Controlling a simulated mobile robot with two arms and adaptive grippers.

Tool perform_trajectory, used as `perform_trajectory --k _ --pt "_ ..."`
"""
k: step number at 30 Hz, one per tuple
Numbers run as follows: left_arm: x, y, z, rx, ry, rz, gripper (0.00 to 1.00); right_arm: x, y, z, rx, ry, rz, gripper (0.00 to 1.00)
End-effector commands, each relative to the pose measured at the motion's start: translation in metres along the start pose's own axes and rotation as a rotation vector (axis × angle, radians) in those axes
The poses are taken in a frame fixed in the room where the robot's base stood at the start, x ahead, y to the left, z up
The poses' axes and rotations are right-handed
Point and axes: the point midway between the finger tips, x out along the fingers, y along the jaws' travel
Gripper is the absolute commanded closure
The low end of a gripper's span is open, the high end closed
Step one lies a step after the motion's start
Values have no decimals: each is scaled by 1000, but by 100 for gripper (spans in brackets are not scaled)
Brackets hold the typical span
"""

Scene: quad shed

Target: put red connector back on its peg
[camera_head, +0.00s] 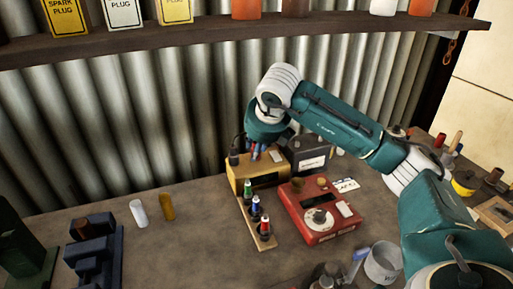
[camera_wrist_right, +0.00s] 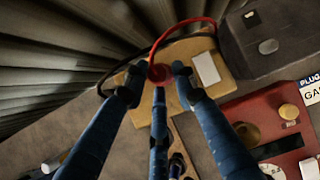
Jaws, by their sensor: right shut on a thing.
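My right gripper (camera_head: 254,152) comes down from above onto the yellow box (camera_head: 262,178) at the back of the bench. In the right wrist view, its three fingers close around a small red connector (camera_wrist_right: 160,73). A red cable (camera_wrist_right: 178,28) arcs from the connector up and to the right. The yellow box (camera_wrist_right: 190,48) lies directly beneath the fingers. No peg can be made out; the fingers cover the spot under the connector, so I cannot tell whether it touches the box. My left gripper is out of view.
A dark battery-like box (camera_head: 308,153) stands right of the yellow box. A red tester (camera_head: 318,226) with a dial sits in front. A wooden strip (camera_head: 244,217) holds green, blue and red-marked pieces.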

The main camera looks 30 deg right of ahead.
Motion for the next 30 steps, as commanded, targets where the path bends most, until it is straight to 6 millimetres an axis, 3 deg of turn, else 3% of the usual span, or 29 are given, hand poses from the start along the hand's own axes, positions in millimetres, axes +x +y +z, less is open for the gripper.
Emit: perform_trajectory --k 7,8,11,17,20,30 --pt "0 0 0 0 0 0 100 0 0 0 0 0 0 95" --pt "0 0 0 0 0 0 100 0 0 0 0 0 0 69" --pt "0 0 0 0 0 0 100 0 0 0 0 0 0 51" --pt "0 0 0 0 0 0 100 0 0 0 0 0 0 51" --pt "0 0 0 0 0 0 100 0 0 0 0 0 0 36" --pt "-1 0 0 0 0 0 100 -1 0 0 0 1 0 36"
